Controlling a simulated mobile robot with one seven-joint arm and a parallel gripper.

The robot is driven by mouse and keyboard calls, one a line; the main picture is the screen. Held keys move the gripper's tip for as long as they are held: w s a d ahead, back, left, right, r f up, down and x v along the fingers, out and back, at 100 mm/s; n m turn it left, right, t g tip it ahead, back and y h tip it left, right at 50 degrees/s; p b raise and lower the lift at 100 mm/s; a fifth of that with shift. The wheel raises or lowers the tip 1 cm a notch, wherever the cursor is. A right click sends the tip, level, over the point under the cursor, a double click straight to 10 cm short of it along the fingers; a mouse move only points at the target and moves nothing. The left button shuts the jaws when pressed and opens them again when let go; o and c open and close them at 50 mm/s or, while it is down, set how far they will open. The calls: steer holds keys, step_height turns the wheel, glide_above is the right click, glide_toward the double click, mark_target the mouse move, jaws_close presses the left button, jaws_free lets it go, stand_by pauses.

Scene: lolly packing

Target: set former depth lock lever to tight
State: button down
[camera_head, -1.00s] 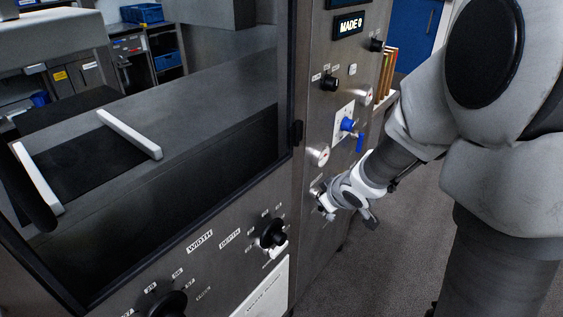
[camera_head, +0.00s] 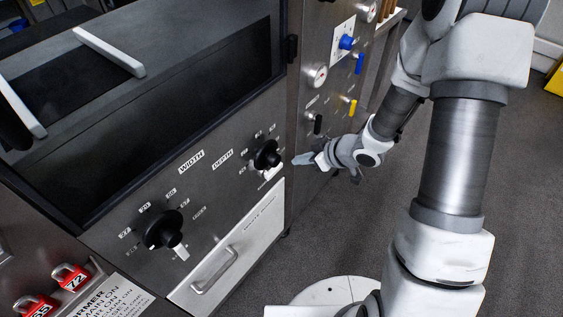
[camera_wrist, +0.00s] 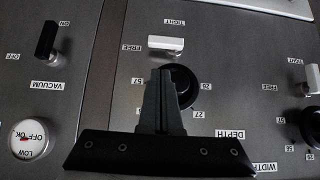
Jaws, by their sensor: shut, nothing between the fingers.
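The former depth lock lever (camera_head: 271,172) is a small white bar just below the black DEPTH knob (camera_head: 267,153). In the wrist view the lever (camera_wrist: 166,43) lies crosswise, its left end by the FREE label and the TIGHT label above it. My gripper (camera_head: 298,160) is shut and empty, just right of the knob in the head view. In the wrist view its closed fingers (camera_wrist: 158,78) cover the left part of the depth knob (camera_wrist: 184,84), with their tips just below the lever. I cannot tell whether they touch it.
The WIDTH knob (camera_head: 160,229) and its white lever (camera_head: 182,253) are to the lower left. A white panel with a handle (camera_head: 216,270) is below. The black vacuum switch (camera_head: 318,124), yellow lever (camera_head: 352,107) and blue valve (camera_head: 347,42) are on the right column.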

mark_target(281, 163)
steer(key=shift+f, duration=0.1)
steer(key=b+x, duration=0.2)
steer(key=x, duration=0.8)
steer(key=shift+p, duration=0.45)
steer(key=shift+g+y+p, duration=0.3)
